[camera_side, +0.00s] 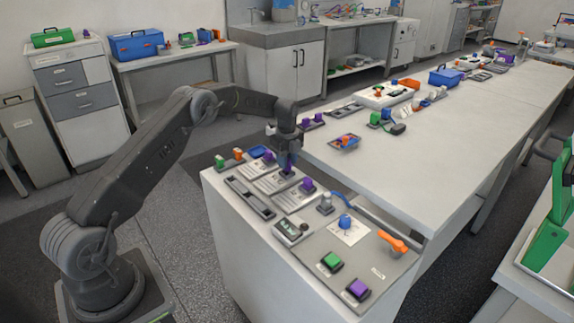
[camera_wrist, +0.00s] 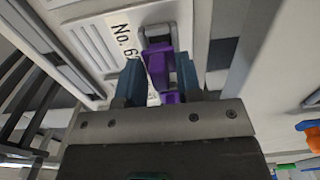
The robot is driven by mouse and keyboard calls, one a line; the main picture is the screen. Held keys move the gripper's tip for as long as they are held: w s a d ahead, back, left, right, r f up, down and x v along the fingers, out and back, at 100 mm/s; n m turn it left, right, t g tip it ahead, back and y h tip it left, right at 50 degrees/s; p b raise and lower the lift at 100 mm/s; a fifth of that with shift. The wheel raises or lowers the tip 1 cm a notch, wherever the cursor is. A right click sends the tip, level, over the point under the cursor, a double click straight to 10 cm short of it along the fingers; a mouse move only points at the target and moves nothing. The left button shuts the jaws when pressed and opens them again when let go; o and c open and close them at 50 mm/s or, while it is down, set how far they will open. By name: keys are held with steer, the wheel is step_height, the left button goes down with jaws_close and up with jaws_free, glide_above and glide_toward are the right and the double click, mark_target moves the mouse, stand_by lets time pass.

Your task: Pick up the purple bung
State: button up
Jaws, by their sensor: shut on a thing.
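The purple bung (camera_wrist: 158,66) is between the two blue-grey fingers of my gripper (camera_wrist: 160,80) in the wrist view. My gripper is shut on it. A second patch of purple shows lower down between the fingers, close to the gripper body. In the side view my gripper (camera_side: 287,158) points down over the middle of the row of pale cycler modules, with the purple bung (camera_side: 287,171) just below its tips. The bung is at or close above its module (camera_side: 273,181); I cannot tell whether it is clear of it.
Similar purple pieces stand on the neighbouring modules, one behind (camera_side: 268,156) and one in front (camera_side: 307,184). A grey panel with a green button (camera_side: 331,262), a purple button (camera_side: 358,289) and an orange handle (camera_side: 393,241) lies nearer. The long bench has free room in its middle.

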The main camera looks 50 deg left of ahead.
steer(key=shift+r, duration=0.95)
steer(key=s+a+r, duration=0.7)
steer(key=s, duration=0.1)
steer(key=s+d+f+n, duration=0.2)
steer(key=s+d+n, duration=0.1)
steer(key=d+n, duration=0.3)
steer(key=s+d+f+n, duration=0.2)
steer(key=s+d+n, duration=0.2)
steer(key=d, duration=0.6)
steer(key=s+d+f+n, duration=0.2)
steer(key=s+d+n, duration=0.2)
steer(key=d+n, duration=0.4)
steer(key=shift+s+d+f, duration=0.25)
steer(key=shift+f, duration=0.1)
steer(key=w+a+r+m, duration=0.2)
steer(key=w+a+m, duration=0.1)
steer(key=a+m, duration=0.3)
steer(key=w+a+r+m, duration=0.2)
steer(key=w+a+m, duration=0.2)
steer(key=a, duration=0.7)
steer(key=w+a+r+m, duration=0.2)
steer(key=w+a+m, duration=0.2)
steer(key=a+m, duration=0.4)
steer(key=shift+a+r, duration=0.2)
steer(key=shift+r, duration=0.2)
